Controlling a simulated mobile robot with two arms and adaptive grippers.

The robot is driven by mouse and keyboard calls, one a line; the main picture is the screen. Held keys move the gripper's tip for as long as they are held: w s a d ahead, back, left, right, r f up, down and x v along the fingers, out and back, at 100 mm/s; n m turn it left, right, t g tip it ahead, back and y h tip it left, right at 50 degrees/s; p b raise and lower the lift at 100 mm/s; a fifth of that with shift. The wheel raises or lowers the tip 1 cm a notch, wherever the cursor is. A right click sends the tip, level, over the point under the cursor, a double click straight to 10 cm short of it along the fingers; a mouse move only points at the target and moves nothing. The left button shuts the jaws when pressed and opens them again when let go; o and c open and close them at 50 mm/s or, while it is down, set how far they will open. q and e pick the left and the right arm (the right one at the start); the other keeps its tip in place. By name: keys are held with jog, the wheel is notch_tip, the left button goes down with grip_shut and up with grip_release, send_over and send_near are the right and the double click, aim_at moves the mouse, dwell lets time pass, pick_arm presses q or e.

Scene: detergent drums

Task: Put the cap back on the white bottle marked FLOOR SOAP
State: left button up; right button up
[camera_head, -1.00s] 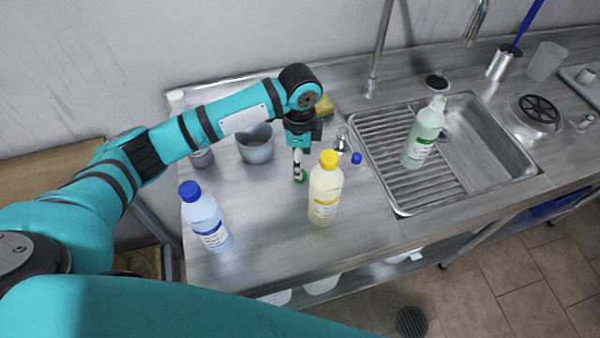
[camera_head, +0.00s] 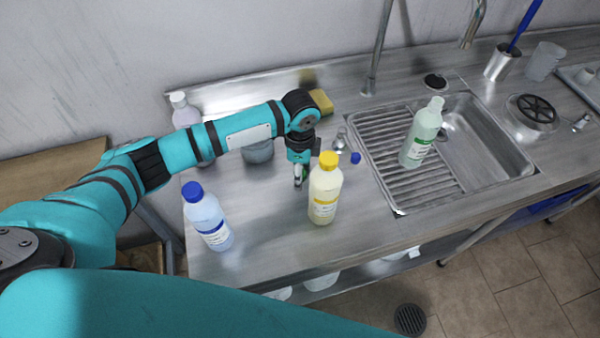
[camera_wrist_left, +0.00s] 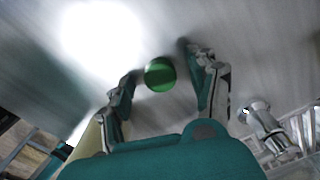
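A green cap (camera_wrist_left: 160,74) lies on the steel counter, between the spread fingertips of my open left gripper (camera_wrist_left: 158,68) in the wrist view. In the head view the left gripper (camera_head: 300,180) points down just left of the yellow bottle, and the cap is mostly hidden. A pale green-white bottle (camera_head: 422,135) with a green label stands slightly tilted in the sink; its top looks uncapped. A pale bottle (camera_head: 182,112) stands at the back left, partly behind my arm. The label wording is too small to read, so I cannot tell which is FLOOR SOAP. My right gripper is out of view.
A yellow-capped bottle (camera_head: 325,190) stands close to the gripper; a blue-capped bottle (camera_head: 206,218) stands front left. A small blue cap (camera_head: 355,158) lies by the sink (camera_head: 490,145). A grey cup (camera_head: 258,153) is partly behind my arm; a sponge (camera_head: 321,101) lies behind.

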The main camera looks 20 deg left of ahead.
pick_arm(q)
jog(key=c, duration=0.7)
notch_tip(320, 180, up, 10)
jog(key=b, duration=0.1)
jog(key=shift+b, duration=0.35)
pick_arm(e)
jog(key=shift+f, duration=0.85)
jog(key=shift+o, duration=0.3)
